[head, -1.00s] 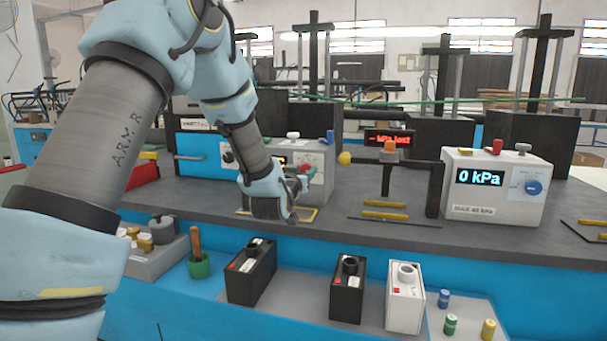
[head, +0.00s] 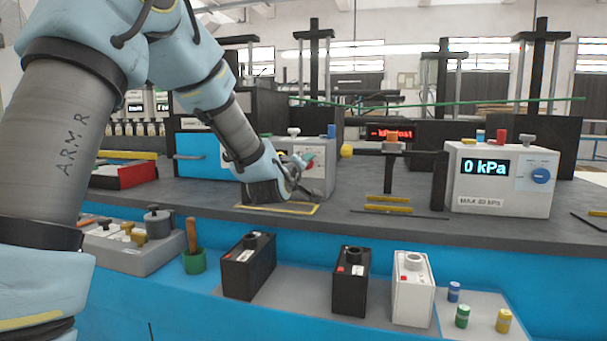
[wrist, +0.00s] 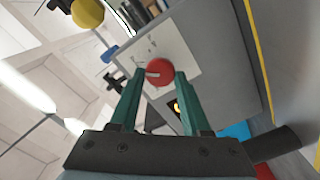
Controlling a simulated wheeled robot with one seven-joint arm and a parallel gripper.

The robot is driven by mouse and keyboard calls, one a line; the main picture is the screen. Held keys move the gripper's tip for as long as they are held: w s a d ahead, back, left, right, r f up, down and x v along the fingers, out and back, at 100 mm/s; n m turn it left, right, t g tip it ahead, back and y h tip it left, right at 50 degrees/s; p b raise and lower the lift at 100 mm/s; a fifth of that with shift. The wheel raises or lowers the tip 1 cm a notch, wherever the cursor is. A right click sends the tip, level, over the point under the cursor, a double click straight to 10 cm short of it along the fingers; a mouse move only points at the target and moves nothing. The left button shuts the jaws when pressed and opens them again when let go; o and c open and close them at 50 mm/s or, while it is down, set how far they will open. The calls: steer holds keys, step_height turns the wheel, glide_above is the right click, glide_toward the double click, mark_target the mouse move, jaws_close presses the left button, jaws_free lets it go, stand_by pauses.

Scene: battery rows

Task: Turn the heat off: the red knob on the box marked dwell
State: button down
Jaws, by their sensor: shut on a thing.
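The red knob (wrist: 158,72) with a pale pointer line sits on the white panel (wrist: 178,50) of a grey box in the wrist view. My gripper (wrist: 159,75) has its two green fingers on either side of the knob, shut on it. In the head view my gripper (head: 309,163) is at the front of the grey box (head: 325,152) behind the bench's middle. My wrist and fingers hide most of the knob and part of the panel there. I cannot read the word dwell on the box.
A yellow ball (head: 346,150) stands just right of the box. A pressure box (head: 500,185) reading 0 kPa stands further right. Black batteries (head: 247,268) and a white one (head: 412,290) stand on the lower front shelf.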

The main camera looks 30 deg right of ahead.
steer(key=shift+s+d+f+n+b, duration=0.15)
steer(key=shift+n+b, duration=1.75)
steer(key=shift+n, duration=4.55)
steer(key=shift+w+a+f+n+b, duration=0.15)
steer(key=shift+n+b, duration=1.75)
steer(key=shift+n, duration=4.55)
steer(key=shift+s+d, duration=0.1)
steer(key=shift+c, duration=2)
jaws_free()
steer(key=p+v, duration=0.3)
steer(key=v, duration=0.8)
steer(key=shift+p, duration=0.35)
